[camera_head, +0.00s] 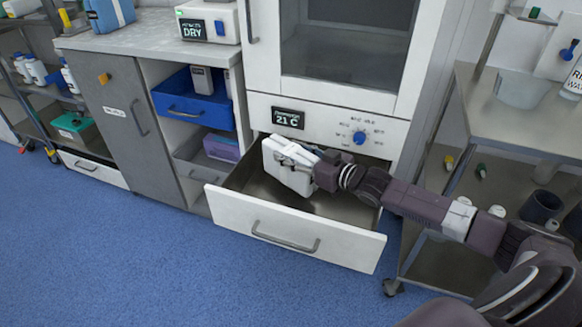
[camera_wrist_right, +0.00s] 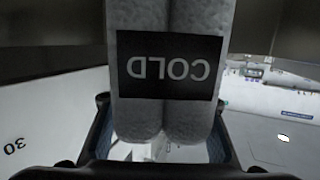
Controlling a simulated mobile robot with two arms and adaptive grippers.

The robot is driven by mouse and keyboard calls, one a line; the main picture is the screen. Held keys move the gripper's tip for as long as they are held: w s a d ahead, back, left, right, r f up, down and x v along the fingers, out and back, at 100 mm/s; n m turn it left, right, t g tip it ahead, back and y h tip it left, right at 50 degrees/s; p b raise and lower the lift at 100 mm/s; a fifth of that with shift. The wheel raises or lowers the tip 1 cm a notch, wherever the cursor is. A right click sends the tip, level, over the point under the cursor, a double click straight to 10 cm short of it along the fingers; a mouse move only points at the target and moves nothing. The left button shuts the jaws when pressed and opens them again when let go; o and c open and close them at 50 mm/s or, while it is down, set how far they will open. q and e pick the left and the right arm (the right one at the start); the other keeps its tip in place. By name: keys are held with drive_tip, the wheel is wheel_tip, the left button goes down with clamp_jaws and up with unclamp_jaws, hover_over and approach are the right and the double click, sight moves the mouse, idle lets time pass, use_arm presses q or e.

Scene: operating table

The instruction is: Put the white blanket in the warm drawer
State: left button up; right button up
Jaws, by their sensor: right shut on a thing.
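The white blanket (camera_head: 284,170) is a folded block in the head view. My right gripper (camera_head: 292,152) is shut on it and holds it over the back left part of the open drawer (camera_head: 290,232). I cannot tell whether the blanket touches the drawer floor. The drawer is pulled out below the warming cabinet, whose display (camera_head: 288,118) reads 21 C. My left gripper is out of view.
A blue dial (camera_head: 360,138) is right of the display. Left are an open blue drawer (camera_head: 193,107) and a grey cupboard (camera_head: 124,115). A metal cart (camera_head: 520,130) stands at the right, close to my right arm. Blue floor in front is clear.

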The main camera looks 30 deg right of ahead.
drive_tip(key=shift+f, duration=0.3)
use_arm(q)
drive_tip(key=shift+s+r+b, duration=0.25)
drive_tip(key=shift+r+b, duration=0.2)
drive_tip(key=shift+b, duration=0.05)
use_arm(e)
drive_tip(key=shift+f, duration=1.7)
drive_tip(key=o, duration=1.4)
drive_tip(key=shift+f, duration=0.15)
drive_tip(key=shift+s, duration=0.15)
